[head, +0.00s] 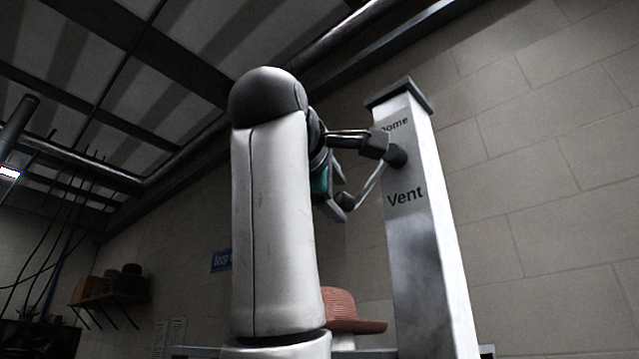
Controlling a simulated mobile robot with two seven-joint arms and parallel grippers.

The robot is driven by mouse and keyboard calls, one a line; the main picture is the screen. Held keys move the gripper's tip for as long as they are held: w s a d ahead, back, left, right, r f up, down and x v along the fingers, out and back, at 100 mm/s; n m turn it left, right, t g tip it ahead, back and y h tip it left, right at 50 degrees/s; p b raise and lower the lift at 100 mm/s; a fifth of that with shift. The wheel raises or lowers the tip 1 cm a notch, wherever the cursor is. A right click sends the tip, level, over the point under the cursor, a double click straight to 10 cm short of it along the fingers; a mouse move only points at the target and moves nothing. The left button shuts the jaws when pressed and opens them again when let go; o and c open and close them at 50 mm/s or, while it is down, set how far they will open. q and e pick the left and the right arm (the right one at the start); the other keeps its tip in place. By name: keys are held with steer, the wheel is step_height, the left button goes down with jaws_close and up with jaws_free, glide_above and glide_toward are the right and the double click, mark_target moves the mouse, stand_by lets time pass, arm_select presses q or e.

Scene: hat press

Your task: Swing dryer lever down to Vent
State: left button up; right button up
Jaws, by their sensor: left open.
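The dryer column (425,240) is a pale metal post with a dark cap. It carries a partly hidden label ending in "ome" near its top and a "Vent" label (405,196) below. The lever (370,185) is a thin rod that runs down and left from a dark pivot (397,156) between the labels. Its dark knob (345,201) is at about the height of "Vent". My left gripper (358,168) is open beside the lever, with one finger above near the pivot. My arm hides part of the gripper, and contact with the lever is unclear. My right gripper is out of view.
A reddish-brown hat (350,312) sits low behind my arm, left of the column. A wall shelf (113,296) with hats is at the far left. The space right of the column is clear up to the block wall.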

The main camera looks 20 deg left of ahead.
arm_select(q)
steer(key=s+b, duration=0.2)
steer(key=s, duration=0.6)
steer(key=shift+s+d+f, duration=0.15)
steer(key=shift+s+f, duration=0.15)
steer(key=shift+s, duration=0.05)
